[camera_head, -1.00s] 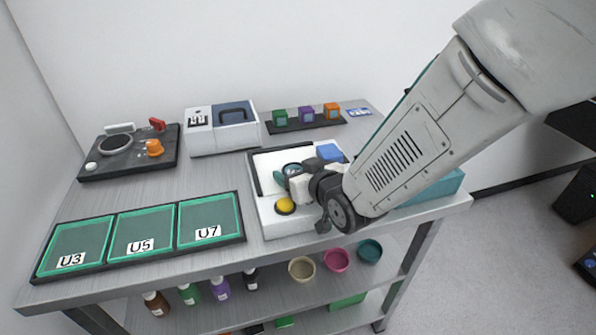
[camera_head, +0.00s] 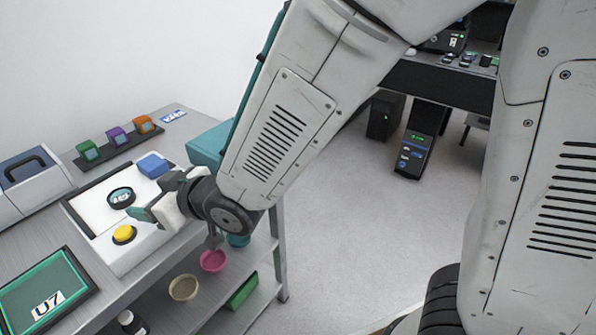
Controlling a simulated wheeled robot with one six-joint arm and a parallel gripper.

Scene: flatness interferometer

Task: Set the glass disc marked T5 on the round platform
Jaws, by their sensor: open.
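A round, dark-rimmed piece with a pale centre (camera_head: 121,197) sits in the white, black-edged unit on the bench. It may be the glass disc, but I cannot read a T5 mark on it. My gripper (camera_head: 147,214) is open, just right of and slightly nearer than this piece, over the white unit. Its fingers are partly overlapped by the wrist, and I see nothing held. No round platform can be made out for certain now. A black unit with a grey ring shows only in the earlier view, at the bench's left end.
The white unit also carries a yellow button (camera_head: 123,233) and a blue block (camera_head: 152,165). A green tray labelled U7 (camera_head: 75,287) lies in front. Small coloured cubes stand on a black rack (camera_head: 120,143) behind. A teal box (camera_head: 205,148) is close beside my arm. Open floor (camera_head: 350,215) lies right.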

